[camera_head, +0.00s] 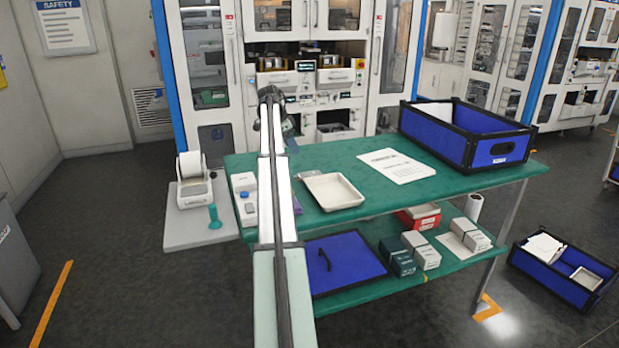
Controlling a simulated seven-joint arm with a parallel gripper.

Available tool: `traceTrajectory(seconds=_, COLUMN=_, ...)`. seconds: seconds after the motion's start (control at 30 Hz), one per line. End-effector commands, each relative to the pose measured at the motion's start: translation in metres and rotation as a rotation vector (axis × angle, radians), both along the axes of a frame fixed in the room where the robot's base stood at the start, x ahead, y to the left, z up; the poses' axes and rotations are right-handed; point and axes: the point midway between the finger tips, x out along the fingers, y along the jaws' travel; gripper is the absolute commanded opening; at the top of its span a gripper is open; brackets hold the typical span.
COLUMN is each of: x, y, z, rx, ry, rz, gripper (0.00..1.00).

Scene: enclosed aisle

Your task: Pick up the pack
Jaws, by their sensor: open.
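Several pack-like boxes are in view, and I cannot tell which one is the pack. On the lower shelf are a dark green box (402,264), grey-white boxes (427,258) and more grey boxes (478,240) at the right. On the green table top (385,205), white packs (243,184) lie at the left edge, and a purple item (297,205) is partly hidden by my arm. My gripper (287,126), at the far end of my arm, is open above the table's back left edge. Its fingers are small and dark, and no object shows between them.
The table holds a shallow white tray (332,192), printed papers (397,166) and a blue crate (470,152). A blue panel (345,263) and red box (418,217) are below. Another blue crate (562,271) sits on the floor. Cabinets (207,60) stand behind.

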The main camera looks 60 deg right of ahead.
Motion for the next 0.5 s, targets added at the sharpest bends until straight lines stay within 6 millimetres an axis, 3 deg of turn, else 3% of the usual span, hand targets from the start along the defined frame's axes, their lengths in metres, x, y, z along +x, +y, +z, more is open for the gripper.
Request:
traceTrajectory(seconds=0.1, x=-0.014, y=-0.005, z=-0.001, rx=0.004, ry=0.031, rz=-0.029, gripper=0.71)
traceTrajectory(seconds=0.27, x=-0.018, y=-0.008, z=-0.012, rx=0.005, ry=0.035, rz=-0.031, gripper=0.71)
traceTrajectory(seconds=0.5, x=-0.027, y=-0.018, z=-0.047, rx=0.005, ry=0.034, rz=-0.03, gripper=0.71)
